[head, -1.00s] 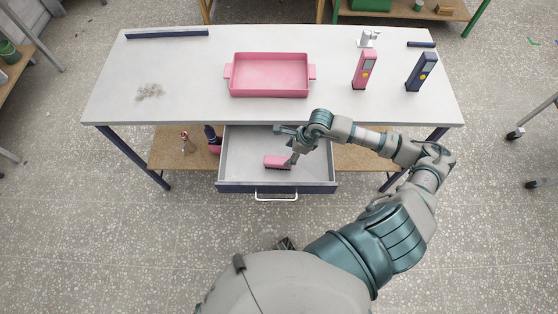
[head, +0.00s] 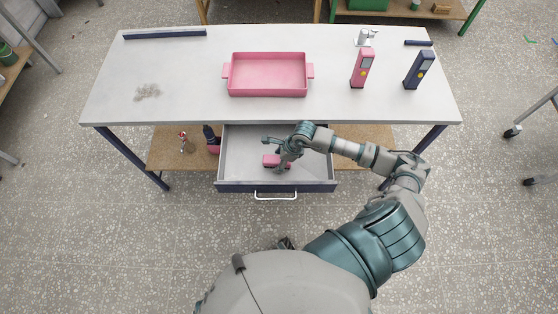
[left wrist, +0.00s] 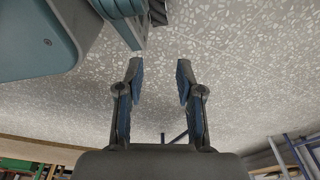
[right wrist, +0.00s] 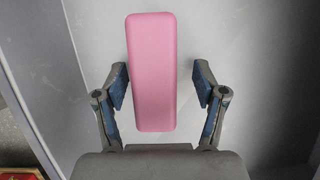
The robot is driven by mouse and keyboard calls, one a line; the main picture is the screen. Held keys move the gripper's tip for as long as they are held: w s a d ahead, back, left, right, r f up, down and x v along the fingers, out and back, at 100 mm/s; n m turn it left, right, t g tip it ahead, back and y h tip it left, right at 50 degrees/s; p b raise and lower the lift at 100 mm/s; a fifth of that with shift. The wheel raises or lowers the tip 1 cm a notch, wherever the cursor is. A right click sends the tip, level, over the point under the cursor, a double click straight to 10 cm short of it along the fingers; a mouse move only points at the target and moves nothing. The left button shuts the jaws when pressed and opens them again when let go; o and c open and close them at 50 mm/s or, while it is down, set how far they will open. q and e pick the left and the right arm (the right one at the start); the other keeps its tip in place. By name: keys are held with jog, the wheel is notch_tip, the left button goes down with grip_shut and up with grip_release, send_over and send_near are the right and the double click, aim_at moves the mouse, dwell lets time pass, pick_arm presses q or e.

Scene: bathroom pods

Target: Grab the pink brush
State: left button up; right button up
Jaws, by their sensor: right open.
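The pink brush (head: 270,161) lies in the open drawer (head: 240,170) under the table, partly hidden by my right gripper in the head view. In the right wrist view the pink brush (right wrist: 151,70) shows as a long rounded block. My right gripper (head: 279,158) is open over it. In the right wrist view the right gripper's fingers (right wrist: 160,88) stand on either side of the brush, with a gap at least on the right. My left gripper (left wrist: 160,70) is open and empty above the speckled floor.
A pink tray (head: 233,92) stands on the table (head: 190,95). A pink device (head: 362,68), a navy device (head: 419,69) and a dispenser (head: 365,38) stand at the right. A grey debris patch (head: 147,92) lies at the left. The tabletop edge overhangs the drawer's back.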

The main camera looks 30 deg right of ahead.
jog(key=shift+a, duration=0.6)
jog(key=shift+f, duration=0.1)
jog(key=shift+d, duration=0.45)
jog(key=c, duration=1.1)
jog(key=shift+a, duration=0.2)
jog(key=shift+c, duration=0.9)
pick_arm(q)
jog(key=shift+s+a+f, duration=0.1)
jog(key=shift+a+f, duration=0.25)
jog(key=shift+a, duration=0.1)
pick_arm(e)
jog(key=shift+a, duration=0.15)
